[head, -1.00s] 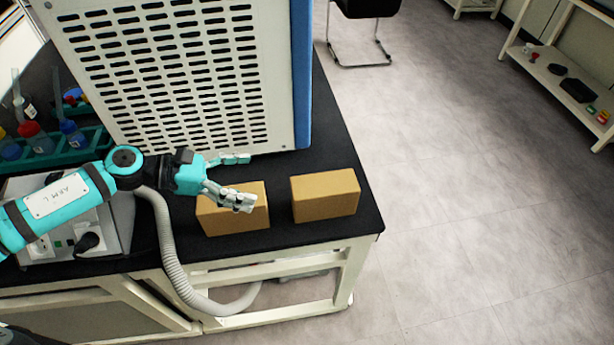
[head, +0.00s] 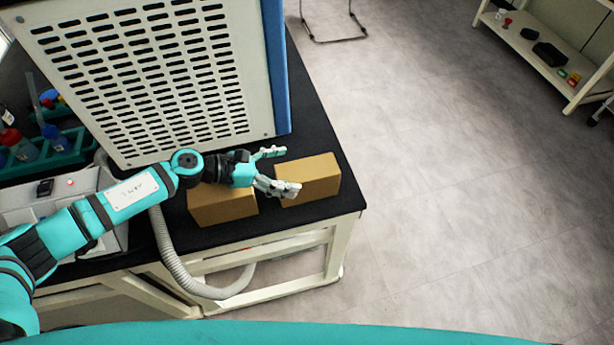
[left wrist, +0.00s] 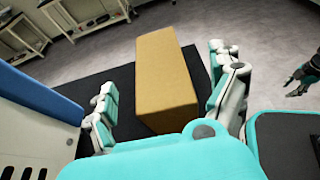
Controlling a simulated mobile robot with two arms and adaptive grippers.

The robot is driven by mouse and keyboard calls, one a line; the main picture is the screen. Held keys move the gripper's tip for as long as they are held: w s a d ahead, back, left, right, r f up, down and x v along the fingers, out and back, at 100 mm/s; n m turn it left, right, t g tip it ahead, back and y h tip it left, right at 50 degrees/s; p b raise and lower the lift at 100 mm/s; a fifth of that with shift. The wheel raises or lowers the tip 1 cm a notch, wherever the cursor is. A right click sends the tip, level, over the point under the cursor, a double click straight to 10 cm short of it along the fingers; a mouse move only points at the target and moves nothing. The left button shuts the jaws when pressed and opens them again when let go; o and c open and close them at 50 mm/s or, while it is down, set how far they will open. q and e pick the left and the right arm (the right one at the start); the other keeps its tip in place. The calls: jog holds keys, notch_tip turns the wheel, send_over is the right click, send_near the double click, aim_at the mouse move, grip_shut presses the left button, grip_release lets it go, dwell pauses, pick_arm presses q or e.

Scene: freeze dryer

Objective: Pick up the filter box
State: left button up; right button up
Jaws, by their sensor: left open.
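Two plain tan cardboard boxes stand on the black bench top near its front right corner; I cannot tell by markings which is the filter box. The right box (head: 312,178) is by the bench's right edge. The left box (head: 222,206) is partly hidden by my left arm. My left gripper (head: 281,171) is open at the left end of the right box. In the left wrist view a tan box (left wrist: 166,75) lies between the spread fingers, with dark gaps on both sides. My right gripper (left wrist: 302,78) shows small at that view's right edge, its opening unclear.
A large white vented machine (head: 150,80) with a blue side stands behind the boxes. A teal rack (head: 50,152) with bottles is at the left. A grey hose (head: 185,275) hangs over the front edge. Open floor lies to the right.

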aim_at(307, 169)
pick_arm(q)
jog(key=p+x, duration=0.1)
jog(key=x, duration=0.3)
jog(key=shift+w+d, duration=0.1)
jog(key=c, duration=1.7)
jog(key=shift+c, duration=0.3)
jog(key=shift+r, duration=0.1)
